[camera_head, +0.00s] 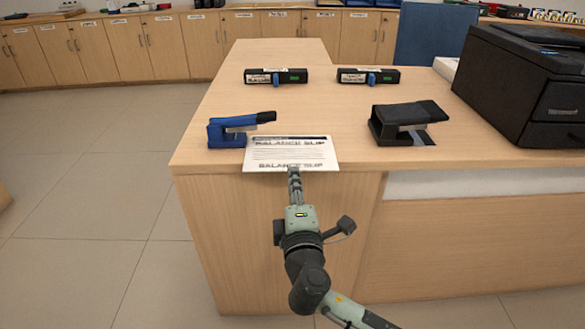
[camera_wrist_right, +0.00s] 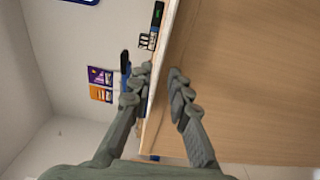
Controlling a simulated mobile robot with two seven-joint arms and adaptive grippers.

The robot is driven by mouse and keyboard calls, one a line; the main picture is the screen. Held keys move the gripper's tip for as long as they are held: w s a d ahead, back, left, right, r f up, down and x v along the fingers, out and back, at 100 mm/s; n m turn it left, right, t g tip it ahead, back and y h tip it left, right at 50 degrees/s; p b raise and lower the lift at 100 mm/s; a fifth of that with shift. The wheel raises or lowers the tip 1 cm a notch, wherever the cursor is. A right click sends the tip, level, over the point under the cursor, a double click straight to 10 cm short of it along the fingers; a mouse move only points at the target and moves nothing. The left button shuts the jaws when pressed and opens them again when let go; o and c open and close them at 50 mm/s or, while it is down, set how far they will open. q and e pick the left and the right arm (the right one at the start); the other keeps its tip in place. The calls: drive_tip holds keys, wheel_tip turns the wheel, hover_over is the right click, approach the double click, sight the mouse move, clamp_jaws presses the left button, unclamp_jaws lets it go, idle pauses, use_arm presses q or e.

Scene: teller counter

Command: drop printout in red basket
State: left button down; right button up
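The printout is a white sheet headed "BALANCE SLIP" (camera_head: 290,152). It lies flat at the front edge of the wooden counter, its near edge reaching to or slightly past that edge. My right gripper (camera_head: 294,171) is at the near edge of the sheet, pointing toward the counter. In the wrist view my right gripper (camera_wrist_right: 160,76) has its two fingers apart, one on each side of a thin pale edge; whether they touch the sheet cannot be told. My left gripper is not in view. No red basket shows in either view.
A blue stapler (camera_head: 238,130) stands just left of the sheet. A black stapler (camera_head: 405,124) is to its right. Two black labelled devices (camera_head: 276,76) (camera_head: 368,76) lie farther back. A black printer (camera_head: 525,85) fills the right side. Floor (camera_head: 95,210) is open at left.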

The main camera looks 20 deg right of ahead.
sight(293, 164)
drive_tip(key=shift+x, duration=2)
drive_tip(key=shift+c, duration=1.4)
clamp_jaws()
wheel_tip(293, 164, up, 3)
drive_tip(key=shift+f+p, duration=0.1)
drive_tip(key=shift+p, duration=1.15)
drive_tip(key=shift+f, duration=0.15)
drive_tip(key=shift+s+a, duration=0.1)
drive_tip(key=shift+s, duration=0.3)
drive_tip(key=s+a+r, duration=0.1)
drive_tip(key=s+r, duration=0.1)
drive_tip(key=s, duration=0.4)
drive_tip(key=s+a+r, duration=0.2)
drive_tip(key=s+r, duration=0.1)
drive_tip(key=s, duration=0.4)
drive_tip(key=shift+p, duration=0.35)
